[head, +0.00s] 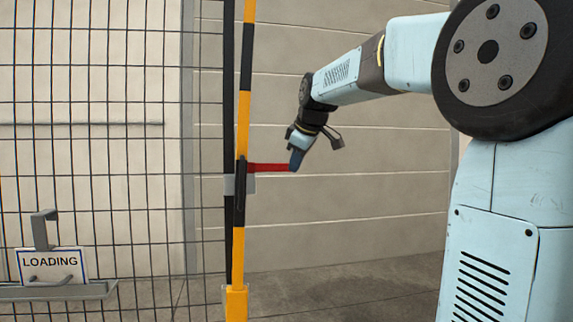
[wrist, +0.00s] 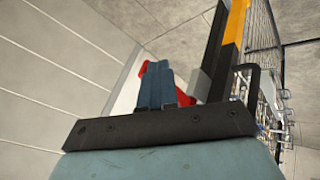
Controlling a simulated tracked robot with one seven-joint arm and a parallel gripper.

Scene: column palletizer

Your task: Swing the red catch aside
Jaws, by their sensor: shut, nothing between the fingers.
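The red catch (head: 268,167) is a flat red bar that sticks out level to the right from the yellow-and-black post (head: 239,205) in the head view. My gripper (head: 296,160) is shut and empty, with its blue fingertips at the catch's free right end. Whether they touch it I cannot tell. In the wrist view, the shut blue fingers (wrist: 155,86) stand in front of the red catch (wrist: 186,106) and hide its middle. Red shows on both sides of them.
A wire mesh fence (head: 100,150) fills the left. A bracket with a LOADING sign (head: 52,265) hangs low on it. A panelled wall (head: 390,190) stands behind, with open space right of the post.

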